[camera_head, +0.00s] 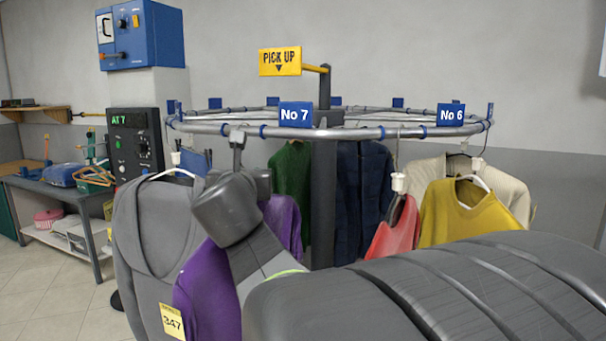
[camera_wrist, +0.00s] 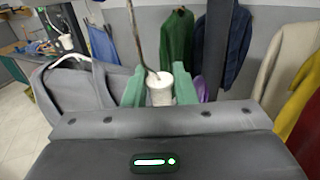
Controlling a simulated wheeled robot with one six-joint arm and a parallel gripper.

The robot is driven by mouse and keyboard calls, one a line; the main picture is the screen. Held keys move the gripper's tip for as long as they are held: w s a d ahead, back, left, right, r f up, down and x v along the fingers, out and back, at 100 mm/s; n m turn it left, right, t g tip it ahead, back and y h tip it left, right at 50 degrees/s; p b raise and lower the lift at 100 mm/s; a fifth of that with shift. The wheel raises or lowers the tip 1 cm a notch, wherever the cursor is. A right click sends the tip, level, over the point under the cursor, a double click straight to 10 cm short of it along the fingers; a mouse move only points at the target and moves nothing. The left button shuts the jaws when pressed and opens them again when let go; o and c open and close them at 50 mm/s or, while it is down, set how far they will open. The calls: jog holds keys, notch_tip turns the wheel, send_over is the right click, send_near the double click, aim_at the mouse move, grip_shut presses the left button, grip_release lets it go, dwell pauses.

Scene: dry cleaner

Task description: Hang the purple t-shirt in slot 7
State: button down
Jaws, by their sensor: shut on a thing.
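The purple t-shirt (camera_head: 205,285) hangs below the rail in the head view, partly hidden behind my arm. A strip of it shows in the wrist view (camera_wrist: 203,88). My gripper (camera_wrist: 160,90) has green fingers shut on the white neck of a hanger (camera_wrist: 160,92), whose metal hook (camera_wrist: 136,38) rises above it. The blue No 7 sign (camera_head: 295,114) is on the near side of the round rail (camera_head: 345,133), to the right of my wrist. My arm hides the fingers in the head view, and I cannot tell whether the hook touches the rail.
A grey hooded garment (camera_head: 150,240) hangs close on the left. A red garment (camera_head: 393,232) and a yellow one (camera_head: 465,215) hang to the right, near the No 6 sign (camera_head: 451,114). A green garment (camera_head: 291,170) hangs behind. The control box (camera_head: 135,145) reads AT 7.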

jog(key=c, duration=1.1)
grip_release()
jog(key=shift+s, duration=0.15)
jog(key=s+d+p, duration=0.1)
jog(key=s+p, duration=0.2)
jog(key=s, duration=1)
jog(key=shift+s+d+r, duration=0.15)
jog(key=shift+s+r, duration=0.05)
jog(key=shift+s, duration=0.05)
